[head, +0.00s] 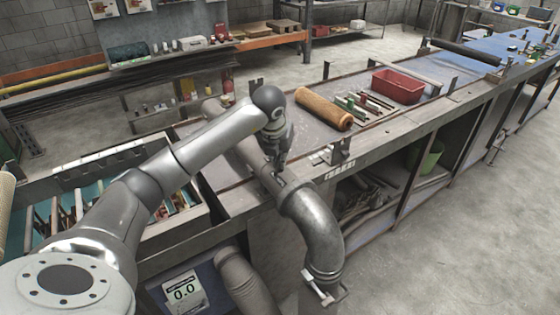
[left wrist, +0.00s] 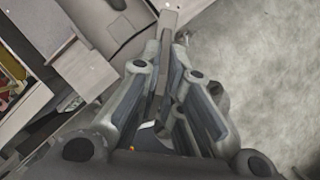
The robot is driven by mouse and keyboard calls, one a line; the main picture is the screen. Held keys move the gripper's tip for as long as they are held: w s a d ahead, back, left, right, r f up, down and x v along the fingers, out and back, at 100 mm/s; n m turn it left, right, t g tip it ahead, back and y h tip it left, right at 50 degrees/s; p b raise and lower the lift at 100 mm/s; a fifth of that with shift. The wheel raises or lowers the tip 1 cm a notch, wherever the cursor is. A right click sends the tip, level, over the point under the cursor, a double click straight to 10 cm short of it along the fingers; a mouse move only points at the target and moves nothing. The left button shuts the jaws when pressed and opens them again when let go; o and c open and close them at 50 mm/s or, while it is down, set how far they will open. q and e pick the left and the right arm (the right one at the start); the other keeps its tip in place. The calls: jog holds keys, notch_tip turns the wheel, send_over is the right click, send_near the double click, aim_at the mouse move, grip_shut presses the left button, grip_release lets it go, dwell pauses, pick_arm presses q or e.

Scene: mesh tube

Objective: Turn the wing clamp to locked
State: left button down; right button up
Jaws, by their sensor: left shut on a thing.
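My left gripper (head: 279,170) points down at the grey metal pipe (head: 312,222), just behind its elbow. In the left wrist view its fingers (left wrist: 167,75) are closed around a flat grey bar, which seems to be the wing of the wing clamp (left wrist: 170,20). The bar's far end sticks out past the fingertips. The clamp's body is mostly hidden by the gripper, and I cannot tell its lock position. The pipe elbow bends down off the bench's front edge, with a small metal fitting (head: 324,293) at its lower end. My right gripper is not in view.
A tan mesh roll (head: 323,108), small tools and a red bin (head: 397,86) lie on the long bench behind the gripper. A tray of tools (head: 100,178) is at the left. The floor at right is clear.

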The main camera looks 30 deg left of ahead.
pick_arm(q)
jog(key=n+b, duration=0.1)
jog(key=n, duration=0.1)
jog(key=n+y+b, duration=0.1)
jog(key=n, duration=0.1)
jog(key=shift+n+g+y, duration=0.3)
jog(key=shift+g, duration=0.1)
jog(key=n+b, duration=0.1)
jog(key=n, duration=0.1)
jog(key=n+g+y+b, duration=0.1)
jog(key=n, duration=0.2)
jog(key=shift+r+g, duration=0.1)
jog(key=shift+g, duration=0.2)
jog(key=shift+n, duration=0.3)
jog(key=c, duration=1.6)
grip_release()
jog(key=shift+r, duration=0.1)
jog(key=v, duration=1.1)
jog(key=shift+d+r, duration=0.25)
jog(key=shift+r, duration=0.05)
